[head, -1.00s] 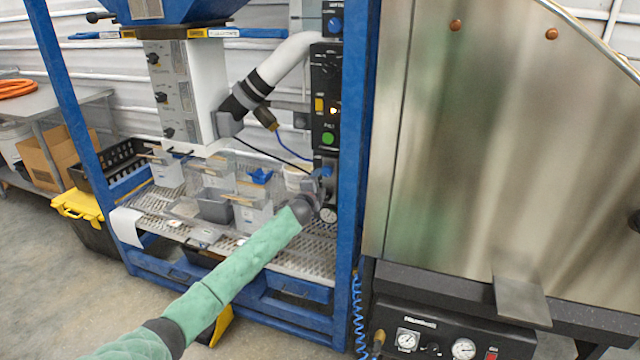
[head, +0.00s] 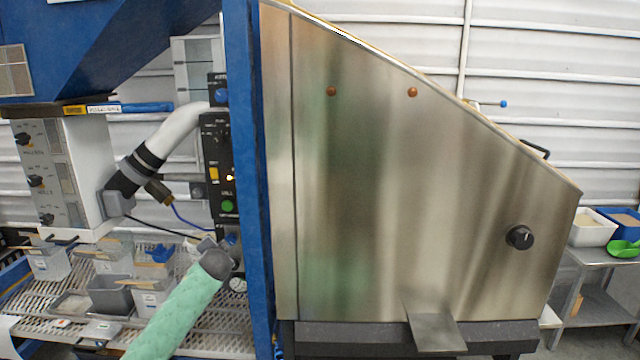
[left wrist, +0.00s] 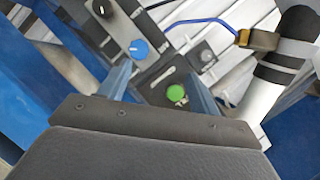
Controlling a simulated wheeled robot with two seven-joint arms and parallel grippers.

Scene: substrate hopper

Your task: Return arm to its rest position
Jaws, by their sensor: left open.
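My left arm, in a green sleeve, comes in from the bottom left of the head view. Its dark wrist end (head: 215,262) is at the lower part of the black control panel (head: 217,160), and the fingers are hard to make out there. In the left wrist view my left gripper (left wrist: 158,88) is open, its two bluish fingers apart with nothing seen between them. Beyond the fingers are a green button (left wrist: 176,93) and a blue knob (left wrist: 138,49). Whether a finger touches the panel cannot be told. My right gripper is in neither view.
A blue frame post (head: 250,180) stands just right of the panel, beside a large steel hopper (head: 400,200). A white hose (head: 178,128) runs left of the panel. Grey bins (head: 110,293) and scoops sit on the perforated shelf below. A side table stands far right.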

